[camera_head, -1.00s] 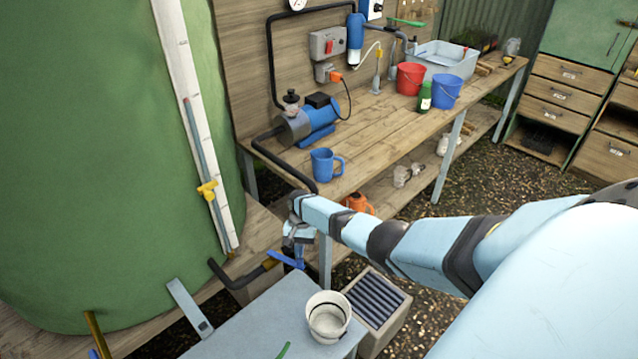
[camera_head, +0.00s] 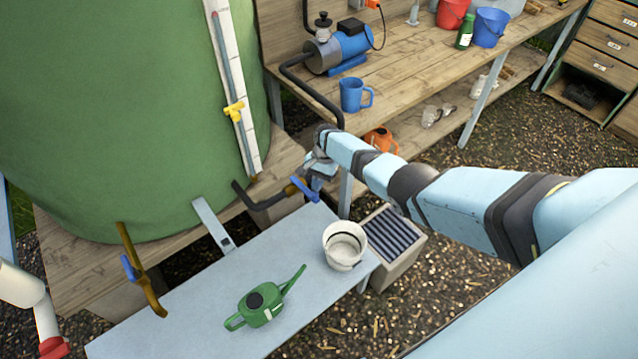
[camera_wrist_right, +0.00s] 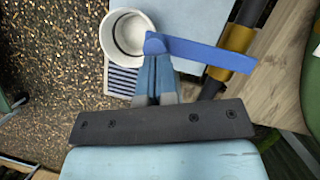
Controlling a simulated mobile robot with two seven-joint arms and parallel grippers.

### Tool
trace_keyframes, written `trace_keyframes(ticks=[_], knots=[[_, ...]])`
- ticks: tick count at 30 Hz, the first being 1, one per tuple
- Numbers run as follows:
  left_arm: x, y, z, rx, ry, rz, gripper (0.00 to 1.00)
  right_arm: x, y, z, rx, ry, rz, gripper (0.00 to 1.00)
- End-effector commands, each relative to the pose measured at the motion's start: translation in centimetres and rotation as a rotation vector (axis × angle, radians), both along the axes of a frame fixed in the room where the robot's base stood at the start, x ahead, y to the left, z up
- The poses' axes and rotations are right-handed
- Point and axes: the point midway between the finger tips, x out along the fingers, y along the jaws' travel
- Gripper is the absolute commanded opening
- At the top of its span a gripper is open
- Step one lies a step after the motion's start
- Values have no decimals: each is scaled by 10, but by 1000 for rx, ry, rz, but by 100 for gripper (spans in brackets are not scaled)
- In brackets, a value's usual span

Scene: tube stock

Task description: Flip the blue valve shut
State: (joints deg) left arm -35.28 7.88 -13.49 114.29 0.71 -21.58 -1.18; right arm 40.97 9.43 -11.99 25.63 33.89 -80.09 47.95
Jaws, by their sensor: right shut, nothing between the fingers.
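In the right wrist view the lever (camera_wrist_right: 205,53) lies crosswise to the hose and brass fitting (camera_wrist_right: 236,45). My right gripper (camera_head: 318,176) is shut and empty, close to the lever. In the wrist view its fingertips (camera_wrist_right: 156,62) meet the lever's rounded free end; I cannot tell if they touch it. A second blue handle (camera_head: 129,268) is on a brass tap (camera_head: 140,275) at the tank's left. My left gripper is not in view.
A grey bench (camera_head: 205,312) carries a white bucket (camera_head: 344,246) and a green watering can (camera_head: 262,304). The wooden workbench (camera_head: 410,85) holds a blue jug (camera_head: 353,96) and pump (camera_head: 340,48). The green tank (camera_head: 110,110) fills the left.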

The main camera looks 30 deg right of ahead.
Motion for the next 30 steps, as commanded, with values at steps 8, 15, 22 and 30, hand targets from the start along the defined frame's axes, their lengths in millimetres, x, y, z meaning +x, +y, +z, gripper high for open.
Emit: trace_keyframes(ticks=[8,15,22,30], knots=[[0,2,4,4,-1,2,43,2,-4,11,0,0,0,0],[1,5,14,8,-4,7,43,12,-19,59,-1,-4,0,0],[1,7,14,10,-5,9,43,22,-35,103,-1,-3,-1,0],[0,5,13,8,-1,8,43,27,-42,127,0,-2,1,0]])
